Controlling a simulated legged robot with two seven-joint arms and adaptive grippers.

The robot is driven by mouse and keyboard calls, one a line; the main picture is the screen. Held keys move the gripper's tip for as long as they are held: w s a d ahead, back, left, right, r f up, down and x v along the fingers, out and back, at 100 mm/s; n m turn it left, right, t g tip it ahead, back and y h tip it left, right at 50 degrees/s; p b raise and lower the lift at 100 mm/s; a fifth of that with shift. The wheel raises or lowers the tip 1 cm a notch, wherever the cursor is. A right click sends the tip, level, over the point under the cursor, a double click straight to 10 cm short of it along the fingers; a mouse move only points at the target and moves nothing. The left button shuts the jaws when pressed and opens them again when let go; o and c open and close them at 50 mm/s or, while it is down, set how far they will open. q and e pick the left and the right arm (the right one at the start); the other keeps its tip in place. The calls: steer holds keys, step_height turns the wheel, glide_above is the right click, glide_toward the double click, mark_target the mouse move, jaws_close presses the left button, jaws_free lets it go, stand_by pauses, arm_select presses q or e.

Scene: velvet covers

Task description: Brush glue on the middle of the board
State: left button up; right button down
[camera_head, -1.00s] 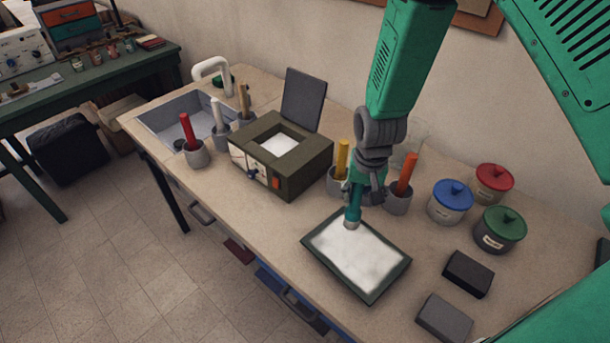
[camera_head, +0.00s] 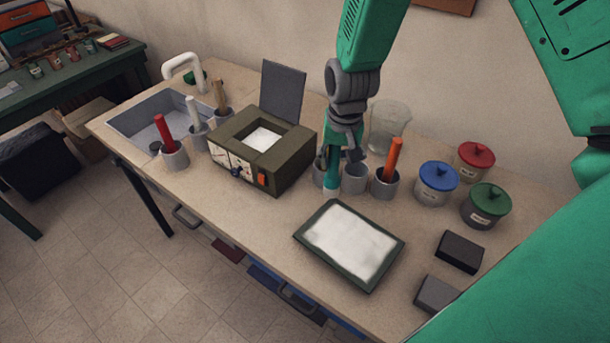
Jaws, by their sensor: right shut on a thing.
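The board (camera_head: 350,244) lies on the bench with a dark green frame and a pale, slightly blotchy white surface. My right gripper (camera_head: 343,150) is shut on a teal-handled brush (camera_head: 331,172), held roughly upright with its pale tip down. The brush is beyond the board's far edge, in front of the grey cups and apart from the board. I cannot tell if its tip touches the bench. One grey cup (camera_head: 354,180) shows no handle; another (camera_head: 386,185) holds an orange handle (camera_head: 393,158). A further cup is partly hidden behind the brush. My left gripper is out of view.
Lidded blue (camera_head: 437,184), green (camera_head: 486,206) and red (camera_head: 475,161) jars stand at the right. Dark blocks (camera_head: 460,251) lie at the right front. An olive box (camera_head: 262,146) with a raised lid, cups with handles and a sink (camera_head: 157,122) are left.

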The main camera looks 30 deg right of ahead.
mark_target(332, 179)
steer(key=shift+w+d+r, duration=0.2)
steer(key=shift+w+r, duration=0.05)
steer(key=shift+r, duration=0.8)
steer(key=shift+a+r, duration=0.2)
steer(key=shift+r, duration=0.05)
steer(key=shift+s+a+r, duration=0.15)
steer(key=shift+a+r, duration=0.1)
steer(key=shift+a, duration=0.2)
steer(key=shift+d+f, duration=0.15)
steer(key=shift+d, duration=0.5)
steer(key=shift+a, duration=0.55)
